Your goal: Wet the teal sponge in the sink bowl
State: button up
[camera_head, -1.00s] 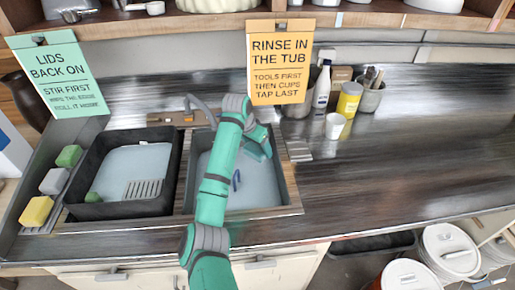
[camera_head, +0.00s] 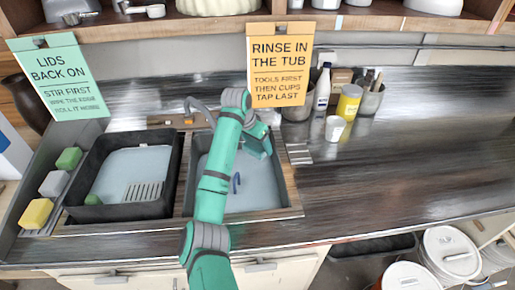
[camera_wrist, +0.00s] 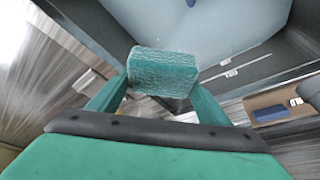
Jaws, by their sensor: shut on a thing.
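The teal sponge (camera_wrist: 165,72) is a small block held between the two fingertips of my gripper (camera_wrist: 160,85) in the wrist view. My gripper is shut on it. In the head view my gripper (camera_head: 258,148) is over the back right part of the sink bowl (camera_head: 262,192), and the sponge cannot be made out apart from the teal hand. The sink bowl has a pale blue surface inside, also at the top of the wrist view (camera_wrist: 215,25). I cannot tell whether the sponge touches water.
A blue hooked thing (camera_head: 237,183) is in the bowl. A dark tub (camera_head: 115,209) with a slotted rack stands left. Green (camera_head: 69,158), grey (camera_head: 54,184) and yellow (camera_head: 37,213) blocks line the left edge. A faucet (camera_head: 196,104) is behind. A white cup (camera_head: 334,128) and bottles stand right.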

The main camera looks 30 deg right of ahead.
jog(key=shift+r, duration=2.35)
